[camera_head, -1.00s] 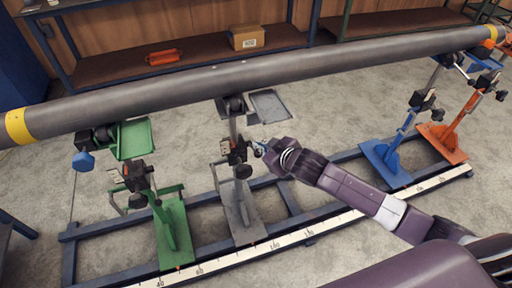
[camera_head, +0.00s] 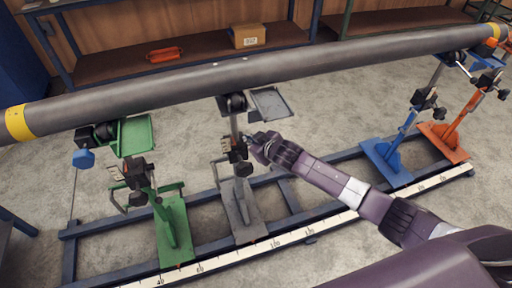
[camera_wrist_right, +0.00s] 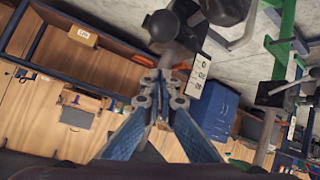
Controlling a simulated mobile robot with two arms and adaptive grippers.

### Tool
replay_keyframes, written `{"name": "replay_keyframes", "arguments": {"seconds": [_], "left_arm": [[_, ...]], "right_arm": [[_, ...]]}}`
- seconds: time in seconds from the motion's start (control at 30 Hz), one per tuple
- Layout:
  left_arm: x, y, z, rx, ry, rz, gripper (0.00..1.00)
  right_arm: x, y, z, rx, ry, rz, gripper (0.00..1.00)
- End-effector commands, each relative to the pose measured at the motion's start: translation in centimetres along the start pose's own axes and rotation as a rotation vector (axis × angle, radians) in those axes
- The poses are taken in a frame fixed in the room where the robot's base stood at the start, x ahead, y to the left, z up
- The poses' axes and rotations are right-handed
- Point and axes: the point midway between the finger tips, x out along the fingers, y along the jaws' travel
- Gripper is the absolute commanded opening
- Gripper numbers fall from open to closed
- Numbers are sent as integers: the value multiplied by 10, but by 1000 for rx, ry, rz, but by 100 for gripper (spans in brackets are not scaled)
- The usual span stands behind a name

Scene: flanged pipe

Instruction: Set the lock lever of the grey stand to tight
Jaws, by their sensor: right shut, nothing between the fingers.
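The grey stand (camera_head: 242,212) is on the blue rail frame, between the green stand and the blue stand, under the long pipe. Its black clamp block (camera_head: 237,152) and a dark round knob (camera_head: 243,169) sit on its post. My right gripper (camera_head: 252,140) is just right of the post, near the clamp. In the right wrist view, my fingers (camera_wrist_right: 166,78) are shut and empty. A dark rounded knob (camera_wrist_right: 165,27) is just beyond the tips; contact is unclear. A marked white plate (camera_wrist_right: 202,72) is beside it. I cannot tell the lever's setting. My left gripper is out of view.
The green stand (camera_head: 173,225) is to the left; the blue stand (camera_head: 388,155) and orange stand (camera_head: 450,135) are to the right. The long grey pipe (camera_head: 310,66) spans above. A white scale (camera_head: 300,233) runs along the frame's front.

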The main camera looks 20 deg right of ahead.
Motion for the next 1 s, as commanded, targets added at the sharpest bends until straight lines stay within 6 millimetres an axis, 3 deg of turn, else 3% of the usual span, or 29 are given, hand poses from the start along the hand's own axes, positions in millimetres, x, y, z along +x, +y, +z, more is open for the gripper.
{"name": "replay_keyframes", "arguments": {"seconds": [0.03,0.2,0.77,1.0], "left_arm": [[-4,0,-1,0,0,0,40],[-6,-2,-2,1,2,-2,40],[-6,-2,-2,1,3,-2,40],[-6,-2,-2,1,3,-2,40]], "right_arm": [[-6,0,14,-1,-12,-1,0],[-11,0,29,0,-9,-1,0],[-13,-1,36,-1,-8,-1,0],[-14,-8,50,2,-10,-2,0]]}}
